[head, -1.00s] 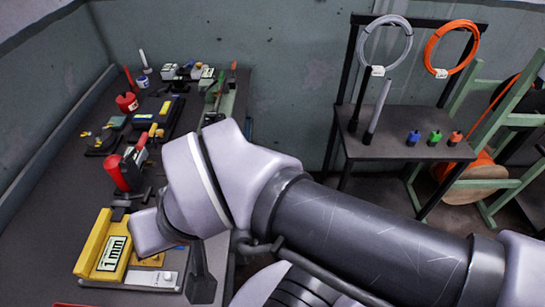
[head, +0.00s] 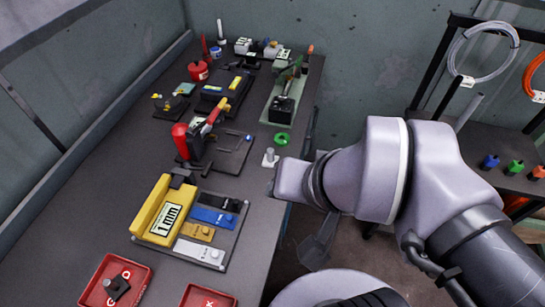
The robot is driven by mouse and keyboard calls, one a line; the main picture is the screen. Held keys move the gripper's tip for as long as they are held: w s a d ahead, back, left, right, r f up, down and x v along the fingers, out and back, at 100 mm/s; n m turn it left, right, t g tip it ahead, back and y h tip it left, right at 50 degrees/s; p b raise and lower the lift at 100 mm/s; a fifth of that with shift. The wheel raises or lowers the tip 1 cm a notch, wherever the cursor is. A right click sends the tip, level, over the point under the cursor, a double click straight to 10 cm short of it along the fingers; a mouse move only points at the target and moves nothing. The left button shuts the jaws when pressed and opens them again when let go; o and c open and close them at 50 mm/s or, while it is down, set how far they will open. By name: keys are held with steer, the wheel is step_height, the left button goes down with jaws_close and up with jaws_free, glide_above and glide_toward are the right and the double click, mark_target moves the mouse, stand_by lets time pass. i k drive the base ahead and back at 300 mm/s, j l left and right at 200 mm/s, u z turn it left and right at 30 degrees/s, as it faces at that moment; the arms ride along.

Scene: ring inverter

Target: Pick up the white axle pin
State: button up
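A small whitish upright pin (head: 270,154) stands on a pale square base near the right edge of the workbench (head: 110,215); it looks like the axle pin, though I cannot be sure. A green ring (head: 282,139) lies just behind it. My gripper (head: 314,256) hangs below my wrist, off the bench's right edge, to the right of and lower in the picture than the pin. It is blurred and apart from the pin. I cannot make out whether its fingers are open, and nothing shows in it.
A yellow "1 mm" block (head: 164,210) sits beside blue, black, tan and white gauge pieces. A red-handled clamp tool (head: 187,142) stands left of the pin. Red trays (head: 124,263) lie at the front. A rack (head: 481,135) with wire coils stands right.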

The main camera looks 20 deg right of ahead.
mark_target(270, 158)
steer(key=i+l+u, duration=0.3)
steer(key=l, duration=0.3)
steer(key=i+l+u, duration=0.2)
steer(key=l, duration=0.15)
steer(key=i+l+u, duration=0.15)
steer(key=l, duration=0.2)
steer(key=l+u, duration=0.15)
steer(key=l, duration=0.2)
steer(key=i+l+u, duration=0.15)
steer(key=l, duration=0.25)
